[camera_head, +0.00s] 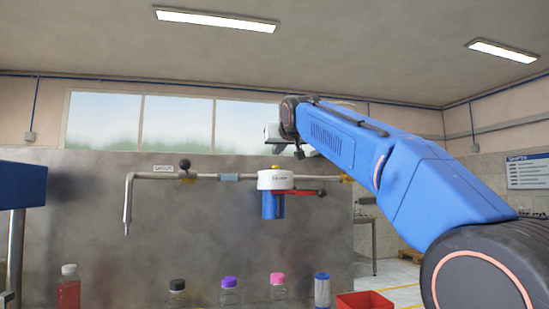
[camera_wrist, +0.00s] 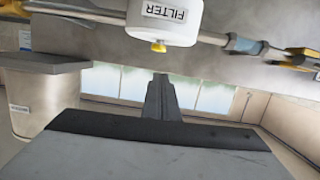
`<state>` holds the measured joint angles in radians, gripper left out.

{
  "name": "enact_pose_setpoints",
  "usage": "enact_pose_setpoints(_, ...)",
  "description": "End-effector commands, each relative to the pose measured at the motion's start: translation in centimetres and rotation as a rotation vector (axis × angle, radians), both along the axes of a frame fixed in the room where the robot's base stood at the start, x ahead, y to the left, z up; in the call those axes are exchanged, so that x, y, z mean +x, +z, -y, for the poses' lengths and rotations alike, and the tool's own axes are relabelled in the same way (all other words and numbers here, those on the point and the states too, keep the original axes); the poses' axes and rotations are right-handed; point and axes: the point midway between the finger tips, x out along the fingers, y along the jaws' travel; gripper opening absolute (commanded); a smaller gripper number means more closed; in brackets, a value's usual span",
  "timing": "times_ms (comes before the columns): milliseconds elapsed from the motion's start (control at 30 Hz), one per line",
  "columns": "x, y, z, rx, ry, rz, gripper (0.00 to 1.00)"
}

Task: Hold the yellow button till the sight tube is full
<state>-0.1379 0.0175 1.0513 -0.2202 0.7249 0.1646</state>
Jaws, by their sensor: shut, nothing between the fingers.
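A small yellow button (camera_head: 277,168) sits on top of the white filter head (camera_head: 275,180), which hangs in the pipe above a blue bowl (camera_head: 272,206). The wrist view shows the scene upside down, with the yellow button (camera_wrist: 158,47) pointing down from the white head marked FILTER (camera_wrist: 165,18). My gripper (camera_wrist: 160,78) is shut and empty, its dark fingertips pointing at the button with a visible gap between them. In the head view my gripper is small, just above the filter head. I cannot make out a sight tube in either view.
A red lever (camera_head: 298,192) sticks out right of the filter. The pipe runs left to a downturned spout (camera_head: 127,205) with a black knob (camera_head: 184,164). Several capped bottles, a blue-and-white cylinder (camera_head: 322,290) and a red bin (camera_head: 365,301) stand below. Open air lies above the pipe.

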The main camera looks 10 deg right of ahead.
Motion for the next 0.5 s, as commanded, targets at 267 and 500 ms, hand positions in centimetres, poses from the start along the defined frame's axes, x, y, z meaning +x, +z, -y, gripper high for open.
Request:
enact_pose_setpoints(267, -4.6, 1.0, 0.0, 0.000, 0.001, 0.001, 0.00)
enact_pose_setpoints(500, -6.7, 1.4, -0.1, 0.000, 0.000, -0.001, 0.00)
